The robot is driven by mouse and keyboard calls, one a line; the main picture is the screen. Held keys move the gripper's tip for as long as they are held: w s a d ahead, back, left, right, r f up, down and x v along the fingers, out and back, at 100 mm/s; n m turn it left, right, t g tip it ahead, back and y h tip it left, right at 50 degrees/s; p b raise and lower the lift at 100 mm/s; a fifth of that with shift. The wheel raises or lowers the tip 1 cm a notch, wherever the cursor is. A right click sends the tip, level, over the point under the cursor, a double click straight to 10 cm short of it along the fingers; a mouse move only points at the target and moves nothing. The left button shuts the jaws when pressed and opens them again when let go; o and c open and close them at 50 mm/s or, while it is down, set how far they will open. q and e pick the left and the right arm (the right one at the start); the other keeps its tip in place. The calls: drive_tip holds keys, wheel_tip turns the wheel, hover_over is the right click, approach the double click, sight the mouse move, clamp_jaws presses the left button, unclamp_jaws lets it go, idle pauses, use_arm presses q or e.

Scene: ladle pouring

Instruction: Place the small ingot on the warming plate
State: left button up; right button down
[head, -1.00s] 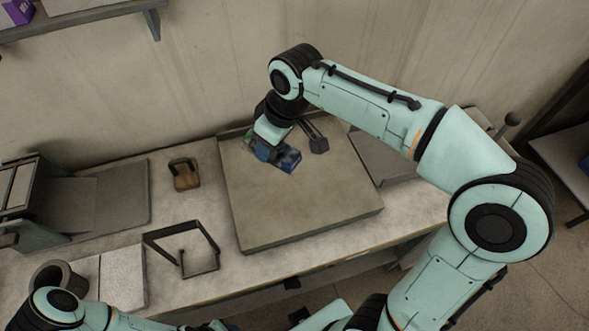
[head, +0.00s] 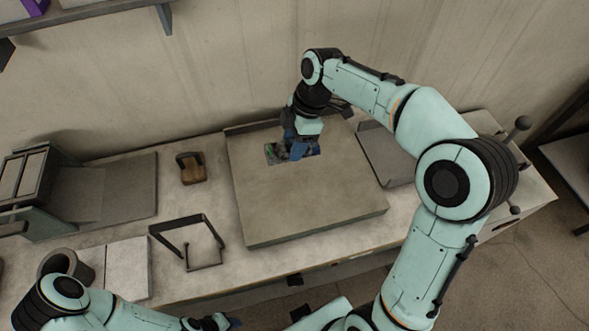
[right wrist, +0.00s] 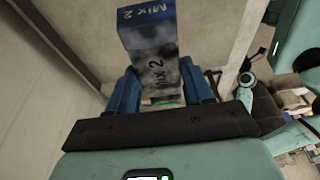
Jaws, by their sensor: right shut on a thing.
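My right gripper (head: 294,150) is over the back part of a large grey slab (head: 310,205). It is shut on a grey box marked "Mix 2" (right wrist: 150,45), which stands out between the blue fingers in the right wrist view. In the head view the box is mostly hidden by the gripper, and I cannot tell whether it touches the slab. My left gripper (head: 222,323) is at the bottom edge, mostly cut off. I cannot pick out the small ingot for sure, nor tell which flat piece is the warming plate.
A brown block with a dark handle (head: 191,168) stands left of the slab. A dark wire frame (head: 187,243), a pale plate (head: 127,268) and a grey cylinder (head: 72,262) are in front. Grey plates lie far left (head: 130,188) and right (head: 388,152) of the slab. A shelf (head: 85,14) hangs above.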

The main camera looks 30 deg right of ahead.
sight(290, 177)
use_arm(q)
drive_tip(key=shift+s+f+b, duration=0.45)
drive_tip(key=shift+f, duration=0.25)
use_arm(e)
wheel_tip(290, 177, down, 11)
drive_tip(key=shift+w+f, duration=0.1)
drive_tip(key=shift+f, duration=0.05)
drive_tip(key=c, duration=0.9)
unclamp_jaws()
drive_tip(key=shift+f, duration=0.25)
drive_tip(key=o, duration=0.4)
drive_tip(key=shift+r, duration=0.1)
use_arm(q)
drive_tip(key=shift+f, duration=0.1)
use_arm(e)
drive_tip(key=shift+o, duration=0.2)
drive_tip(key=shift+r, duration=0.2)
drive_tip(key=p+v, duration=0.1)
drive_tip(key=v, duration=1)
drive_tip(key=shift+r, duration=0.45)
use_arm(q)
drive_tip(key=shift+w+r, duration=0.55)
drive_tip(key=shift+r, duration=0.3)
